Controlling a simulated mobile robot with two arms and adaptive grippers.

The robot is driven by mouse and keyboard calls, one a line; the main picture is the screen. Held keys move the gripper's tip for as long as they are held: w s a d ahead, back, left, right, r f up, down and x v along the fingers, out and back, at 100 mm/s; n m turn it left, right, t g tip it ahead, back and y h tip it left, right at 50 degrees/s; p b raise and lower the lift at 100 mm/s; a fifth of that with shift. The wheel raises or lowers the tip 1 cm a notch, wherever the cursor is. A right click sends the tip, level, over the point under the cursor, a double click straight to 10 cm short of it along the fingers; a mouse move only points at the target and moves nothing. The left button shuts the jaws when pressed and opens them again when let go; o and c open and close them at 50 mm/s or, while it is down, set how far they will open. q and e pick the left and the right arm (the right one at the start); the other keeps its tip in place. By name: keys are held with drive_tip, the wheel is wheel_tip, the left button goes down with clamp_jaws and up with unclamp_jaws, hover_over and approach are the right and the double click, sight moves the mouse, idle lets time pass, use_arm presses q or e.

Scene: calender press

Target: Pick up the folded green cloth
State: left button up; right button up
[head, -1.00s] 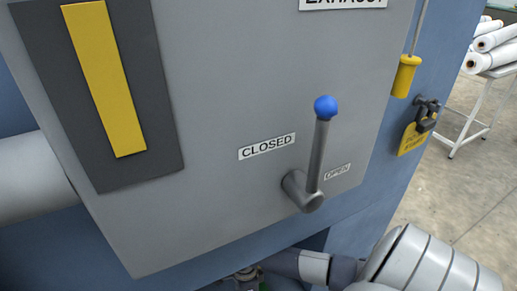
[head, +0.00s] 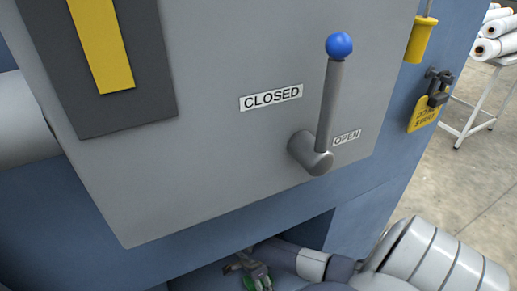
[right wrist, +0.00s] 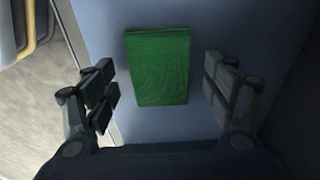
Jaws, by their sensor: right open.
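The folded green cloth (right wrist: 158,66) lies flat as a neat rectangle on a blue-grey surface in the right wrist view. My right gripper (right wrist: 161,92) is open, with one finger on each side of the cloth and a visible gap to both edges. How high the fingers are above the cloth is hard to tell. In the head view, my right gripper (head: 250,268) is low in the picture, below the grey panel, with a small patch of green beside it. My left gripper is not in view.
The grey panel (head: 215,185) overhangs the recess where my right gripper is. A blue-knobbed lever (head: 330,105) juts out from it between CLOSED and OPEN labels. A yellow-tagged padlock (head: 428,105) hangs at right. White rolls (head: 497,40) lie on a stand behind.

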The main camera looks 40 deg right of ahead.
drive_tip(key=shift+c, duration=0.4)
drive_tip(key=c, duration=1)
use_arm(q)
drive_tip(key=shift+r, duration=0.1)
